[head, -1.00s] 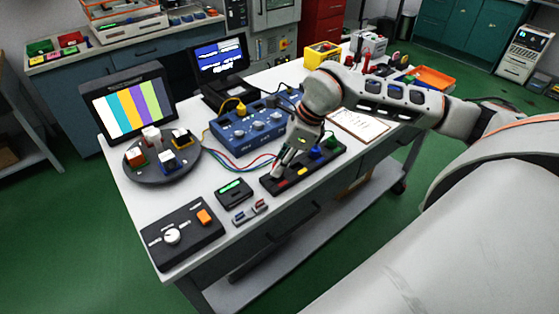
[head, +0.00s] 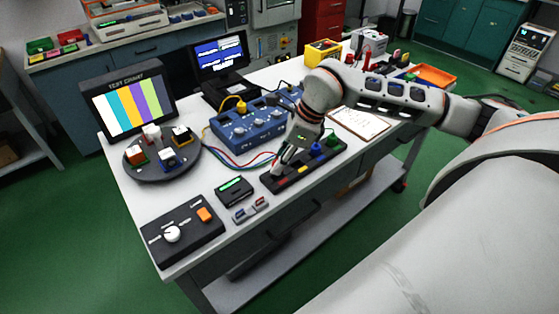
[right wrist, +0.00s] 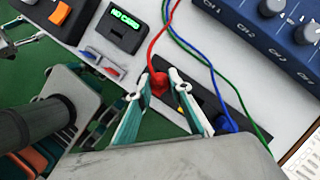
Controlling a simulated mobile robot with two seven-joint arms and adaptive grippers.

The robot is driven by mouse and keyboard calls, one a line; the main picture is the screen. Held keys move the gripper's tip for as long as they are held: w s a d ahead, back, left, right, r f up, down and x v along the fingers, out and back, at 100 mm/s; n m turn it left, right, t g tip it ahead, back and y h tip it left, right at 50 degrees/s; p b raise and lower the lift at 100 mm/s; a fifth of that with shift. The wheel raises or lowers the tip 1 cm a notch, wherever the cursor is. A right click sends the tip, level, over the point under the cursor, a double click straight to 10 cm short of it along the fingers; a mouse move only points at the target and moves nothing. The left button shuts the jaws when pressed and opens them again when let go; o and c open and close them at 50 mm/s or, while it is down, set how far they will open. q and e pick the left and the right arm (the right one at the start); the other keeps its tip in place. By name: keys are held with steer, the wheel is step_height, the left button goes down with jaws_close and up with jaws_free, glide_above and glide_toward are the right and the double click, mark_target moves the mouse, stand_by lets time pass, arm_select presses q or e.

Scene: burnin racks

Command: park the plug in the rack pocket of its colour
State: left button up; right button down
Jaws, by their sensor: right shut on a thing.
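The red plug (right wrist: 159,84), with a red cable, is between the fingertips of my right gripper (right wrist: 161,80), which is shut on it. In the head view my right gripper (head: 277,168) is low at the near-left end of the black rack (head: 324,162). A blue plug (head: 316,149) and a green plug (head: 331,140) stand in the rack toward its far end. Red and yellow marks show on the rack's front. The fingers hide the red pocket, so I cannot tell whether the plug is in it. Part of what seems my left gripper (right wrist: 20,42) shows at the wrist view's left edge.
A small "NO CARD" device (head: 234,190) and a red-and-blue connector piece (head: 251,209) lie left of the rack. The blue channel box (head: 245,132) stands behind, with loose cables running toward the rack. A clipboard (head: 360,123) lies at right.

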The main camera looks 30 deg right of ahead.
steer(key=shift+f+b, duration=0.75)
steer(key=shift+f, duration=0.4)
steer(key=c, duration=1.8)
jaws_free()
steer(key=shift+o, duration=0.2)
steer(key=shift+r, duration=0.1)
steer(key=v, duration=1.2)
steer(key=shift+a, duration=0.1)
